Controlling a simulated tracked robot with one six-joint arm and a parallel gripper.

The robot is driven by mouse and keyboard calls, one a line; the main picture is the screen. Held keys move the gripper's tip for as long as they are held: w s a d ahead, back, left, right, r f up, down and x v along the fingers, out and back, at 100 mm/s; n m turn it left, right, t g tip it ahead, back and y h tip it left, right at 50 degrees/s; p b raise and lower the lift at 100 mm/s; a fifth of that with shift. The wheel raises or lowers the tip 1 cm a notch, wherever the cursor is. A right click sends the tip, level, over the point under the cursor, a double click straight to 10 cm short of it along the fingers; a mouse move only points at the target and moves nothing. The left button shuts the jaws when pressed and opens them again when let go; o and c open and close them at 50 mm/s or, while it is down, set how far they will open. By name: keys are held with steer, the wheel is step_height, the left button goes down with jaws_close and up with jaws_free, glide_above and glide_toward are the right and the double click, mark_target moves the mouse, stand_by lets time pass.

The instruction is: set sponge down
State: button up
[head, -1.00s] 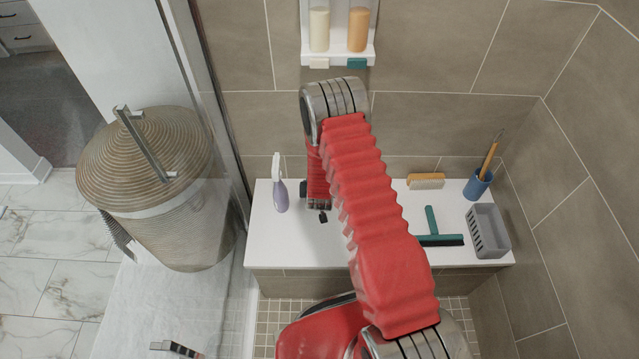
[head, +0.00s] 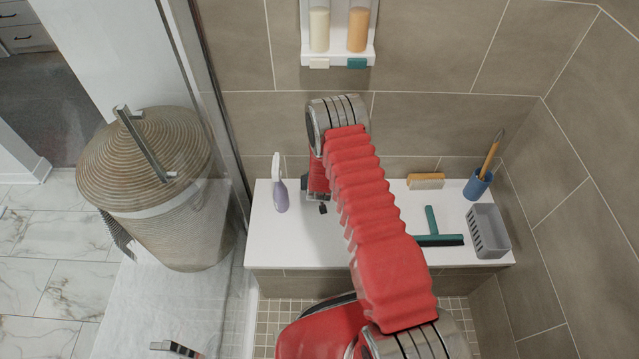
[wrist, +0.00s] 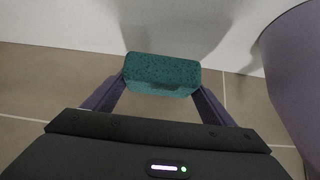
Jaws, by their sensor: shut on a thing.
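A teal speckled sponge (wrist: 161,73) sits between the two fingers of my gripper (wrist: 160,88) in the wrist view. My gripper is shut on it. The sponge is just at the white bench surface, with shadows on the white around it; I cannot tell whether it touches. In the head view my arm hides the sponge and most of the gripper, over the left part of the white bench (head: 290,240).
A lavender spray bottle (head: 280,190) stands close left of my gripper; it looms at right in the wrist view (wrist: 296,75). A teal squeegee (head: 438,240), grey basket (head: 488,231), brush (head: 425,181) and blue cup (head: 476,185) occupy the bench's right side.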

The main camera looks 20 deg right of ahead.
step_height(320, 180, down, 3)
steer(key=shift+w+f, duration=0.2)
steer(key=shift+f, duration=0.1)
steer(key=o, duration=1.1)
steer(key=v, duration=1.2)
steer(key=shift+r, duration=0.1)
